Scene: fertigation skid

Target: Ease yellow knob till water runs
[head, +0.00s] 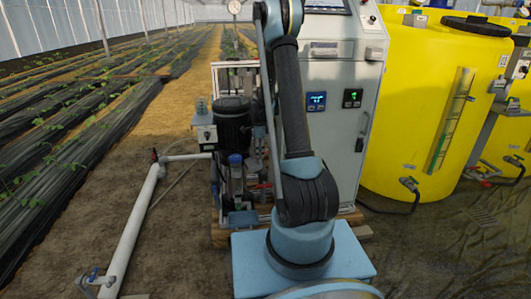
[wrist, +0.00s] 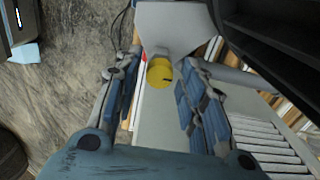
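The yellow knob (wrist: 160,73) shows in the wrist view, round with a small dark mark on its face. It sits on a pale grey fitting, with a bit of red beside it. My gripper (wrist: 158,92) is open, with one blue-padded finger to the left of the knob and one to the right. There seems to be a gap on both sides; I cannot tell how far ahead of the fingertips the knob lies. In the head view my arm covers the middle, and I cannot make out the knob or my gripper there. No running water is visible.
A grey control cabinet (head: 336,105) with small displays stands behind my arm. A dark pump motor (head: 233,122) is on the skid to its left. A large yellow tank (head: 425,110) stands at right. A white pipe (head: 130,235) runs along the ground at left.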

